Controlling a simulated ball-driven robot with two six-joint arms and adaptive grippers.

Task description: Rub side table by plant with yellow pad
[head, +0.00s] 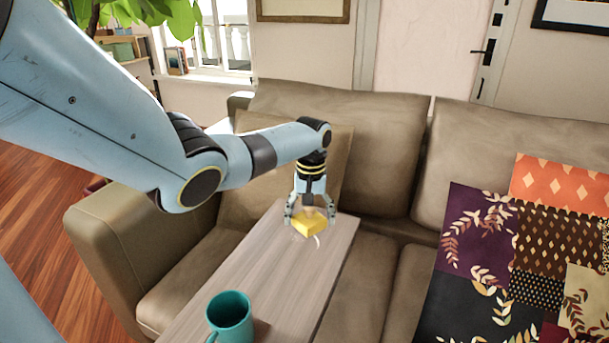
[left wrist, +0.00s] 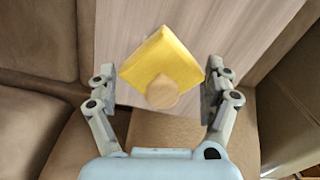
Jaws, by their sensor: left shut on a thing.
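The narrow wood-topped side table (head: 262,270) runs from the bottom of the head view towards the sofa. My left gripper (head: 310,212) points down over its far end and is shut on the yellow pad (head: 308,226). In the left wrist view the pad (left wrist: 165,58) sits turned cornerwise between the fingers, with a round tan knob facing the camera. The pad is at or just above the tabletop; I cannot tell if it touches. A small pale curved mark (head: 317,242) shows beside it. The plant (head: 180,15) is at the upper left. My right gripper is out of view.
A teal mug (head: 231,318) stands on the near part of the table. The brown sofa (head: 375,150) surrounds the table's far end. A patterned patchwork cover (head: 500,265) lies at the right. The tabletop between mug and pad is clear.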

